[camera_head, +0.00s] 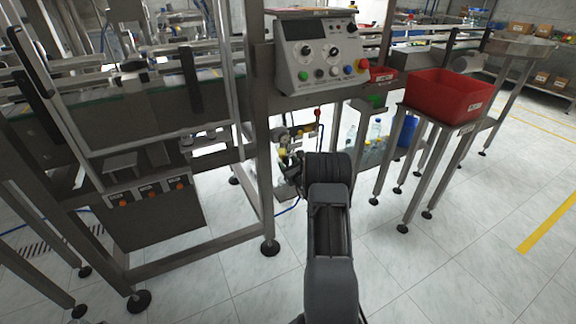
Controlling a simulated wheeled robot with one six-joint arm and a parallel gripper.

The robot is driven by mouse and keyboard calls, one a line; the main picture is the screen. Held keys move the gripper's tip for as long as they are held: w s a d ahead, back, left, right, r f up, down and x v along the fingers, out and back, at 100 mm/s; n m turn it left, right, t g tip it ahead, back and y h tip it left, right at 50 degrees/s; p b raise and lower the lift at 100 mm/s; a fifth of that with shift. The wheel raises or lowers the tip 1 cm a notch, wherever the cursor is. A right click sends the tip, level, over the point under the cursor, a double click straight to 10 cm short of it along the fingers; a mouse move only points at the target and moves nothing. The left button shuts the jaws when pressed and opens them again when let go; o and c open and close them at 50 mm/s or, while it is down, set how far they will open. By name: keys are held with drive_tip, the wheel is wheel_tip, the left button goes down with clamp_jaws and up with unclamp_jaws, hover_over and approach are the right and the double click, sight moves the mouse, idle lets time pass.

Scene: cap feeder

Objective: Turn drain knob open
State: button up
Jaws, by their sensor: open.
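A small air-service unit (283,138) with yellow and metallic fittings is mounted low on the machine frame, below the control box. The drain knob is too small to make out among these fittings. My gripper (290,170) is at the lower end of this unit, just left of my arm's dark wrist. It is open, with its fingers pointing toward the fittings. The picture is too coarse to tell whether the fingers touch or surround anything. My wrist hides part of the area to the right.
A control box (319,55) with dials and buttons sits above. A steel frame leg (262,190) stands close to the left of my gripper. A red bin (447,97) rests on a stand at right. Bottles (375,132) and a blue container (407,133) stand behind. Floor at front right is clear.

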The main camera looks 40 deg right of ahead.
drive_tip(key=shift+w, duration=0.1)
drive_tip(key=c, duration=0.9)
drive_tip(key=shift+c, duration=0.2)
drive_tip(key=shift+m, duration=0.3)
drive_tip(key=m, duration=0.4)
drive_tip(key=shift+b, duration=0.4)
drive_tip(key=m, duration=0.4)
drive_tip(key=shift+m, duration=0.3)
drive_tip(key=m, duration=0.4)
drive_tip(key=shift+m+p, duration=0.3)
drive_tip(key=shift+p, duration=0.1)
drive_tip(key=m, duration=0.4)
drive_tip(key=shift+h+p, duration=0.35)
drive_tip(key=shift+h, duration=0.05)
drive_tip(key=shift+m, duration=0.4)
